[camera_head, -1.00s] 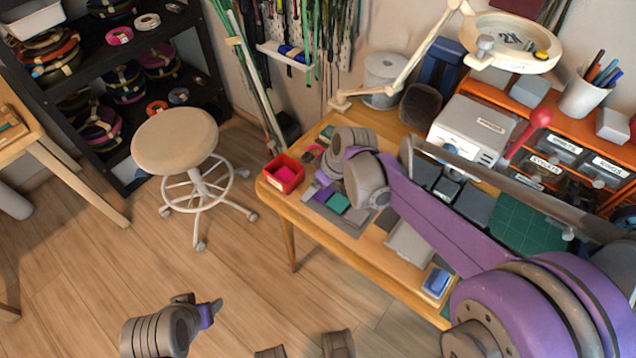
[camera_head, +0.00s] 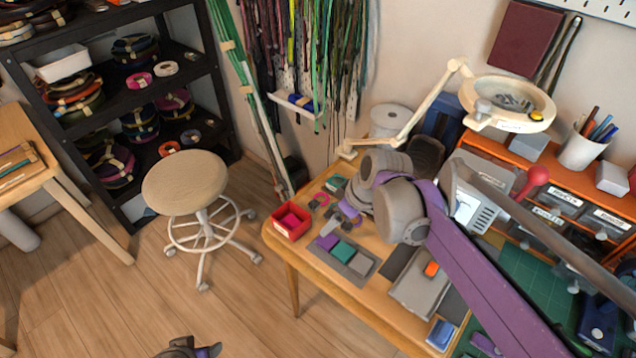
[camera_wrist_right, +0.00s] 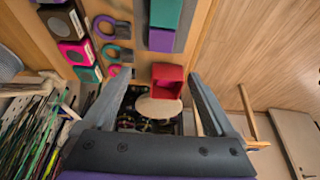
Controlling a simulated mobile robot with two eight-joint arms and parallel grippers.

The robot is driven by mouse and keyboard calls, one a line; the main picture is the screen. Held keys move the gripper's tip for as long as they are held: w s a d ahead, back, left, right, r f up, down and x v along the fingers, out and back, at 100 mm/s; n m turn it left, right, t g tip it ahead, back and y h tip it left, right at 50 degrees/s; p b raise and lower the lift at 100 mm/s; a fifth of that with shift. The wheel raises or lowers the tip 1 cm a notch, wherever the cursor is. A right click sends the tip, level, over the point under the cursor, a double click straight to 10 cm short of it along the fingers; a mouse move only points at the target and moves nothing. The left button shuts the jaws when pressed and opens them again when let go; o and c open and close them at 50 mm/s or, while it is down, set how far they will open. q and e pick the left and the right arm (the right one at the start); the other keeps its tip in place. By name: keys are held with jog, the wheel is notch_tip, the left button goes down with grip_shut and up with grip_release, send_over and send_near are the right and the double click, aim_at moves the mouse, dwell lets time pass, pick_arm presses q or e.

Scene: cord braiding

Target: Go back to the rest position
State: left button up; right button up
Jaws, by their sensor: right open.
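My right arm reaches in from the right in the head view. Its gripper (camera_head: 335,223) hangs above the table's left part, near the red box (camera_head: 292,221), partly hidden by my own wrist. In the right wrist view its two fingers (camera_wrist_right: 162,100) stand wide apart with nothing between them. Beyond the fingertips are the red box (camera_wrist_right: 168,76) and the round stool seat (camera_wrist_right: 158,108). My left gripper (camera_head: 208,351) shows only in part at the bottom edge of the head view, above the floor. Its jaws are too cut off to read.
The wooden table (camera_head: 345,305) carries a grey tray with coloured blocks (camera_head: 345,252), a blue box (camera_head: 440,334) and a lamp (camera_head: 508,103). A stool (camera_head: 185,183) stands left of it, before a black shelf (camera_head: 215,75). Floor is clear between stool and table.

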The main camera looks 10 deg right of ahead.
jog(key=s+d+r+m+t+h+p, duration=0.1)
jog(key=s+m+p, duration=0.2)
jog(key=s, duration=0.6)
jog(key=s+d+r+m+h+p, duration=0.1)
jog(key=s+d+r+m+p, duration=0.1)
jog(key=s+m+p, duration=0.2)
jog(key=s+p, duration=0.3)
jog(key=s, duration=0.2)
jog(key=shift+s+r+m+t+h, duration=0.25)
jog(key=shift+r+m+t+h, duration=0.05)
jog(key=shift+t+h, duration=0.1)
